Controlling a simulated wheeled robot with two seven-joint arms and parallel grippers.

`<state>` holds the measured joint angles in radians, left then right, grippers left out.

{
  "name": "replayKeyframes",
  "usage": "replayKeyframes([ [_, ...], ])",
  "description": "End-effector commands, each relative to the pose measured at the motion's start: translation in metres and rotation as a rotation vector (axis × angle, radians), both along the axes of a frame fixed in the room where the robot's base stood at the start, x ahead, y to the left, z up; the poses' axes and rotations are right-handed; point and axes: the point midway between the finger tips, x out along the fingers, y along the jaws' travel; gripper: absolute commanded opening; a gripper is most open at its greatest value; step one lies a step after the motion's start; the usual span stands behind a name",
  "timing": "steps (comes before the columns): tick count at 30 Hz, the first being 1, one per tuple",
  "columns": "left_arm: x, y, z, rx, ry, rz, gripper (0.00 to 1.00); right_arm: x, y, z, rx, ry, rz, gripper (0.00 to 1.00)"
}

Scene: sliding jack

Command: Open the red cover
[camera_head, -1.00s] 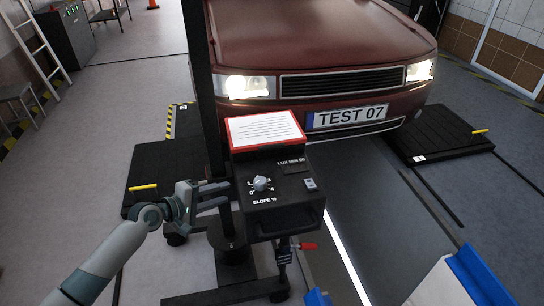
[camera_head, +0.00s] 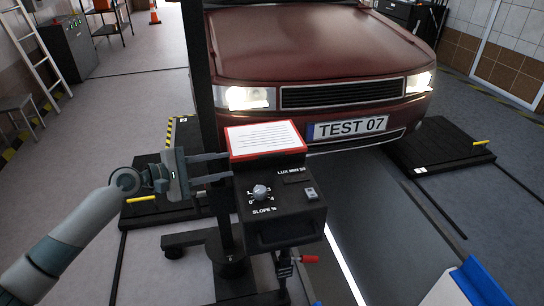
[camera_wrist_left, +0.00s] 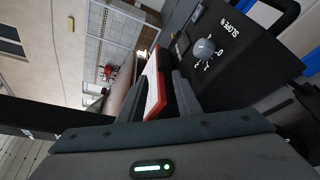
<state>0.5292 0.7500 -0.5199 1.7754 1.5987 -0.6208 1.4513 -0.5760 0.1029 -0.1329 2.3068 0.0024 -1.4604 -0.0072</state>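The red cover (camera_head: 265,139) is a red-edged panel with a white printed sheet, lying at the top rear of a black box (camera_head: 280,205) with a dial. My left gripper (camera_head: 231,165) reaches in from the left, fingers apart, tips at the cover's left edge. In the left wrist view, the cover's red edge (camera_wrist_left: 157,88) shows between the two fingers; contact cannot be made out. My right gripper is not in view.
The box stands on a black post (camera_head: 199,85) with a wheeled base. A red car (camera_head: 320,60) with lit headlights is just behind. A red-handled lever (camera_head: 309,259) sticks out below the box. Black ramps lie on both sides.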

Motion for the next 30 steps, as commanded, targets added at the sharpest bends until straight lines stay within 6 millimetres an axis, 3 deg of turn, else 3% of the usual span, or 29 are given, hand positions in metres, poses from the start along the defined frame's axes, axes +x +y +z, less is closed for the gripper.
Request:
replayKeyframes([
  [8, 0.019, -0.026, -0.005, -0.002, -0.002, -0.001, 0.31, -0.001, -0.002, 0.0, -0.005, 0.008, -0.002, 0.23],
  [24, 0.076, -0.102, -0.026, -0.001, -0.002, -0.001, 0.31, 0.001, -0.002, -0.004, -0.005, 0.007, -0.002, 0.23],
  [30, 0.091, -0.121, -0.032, -0.001, -0.001, 0.0, 0.31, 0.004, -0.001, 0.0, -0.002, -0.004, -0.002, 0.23],
])
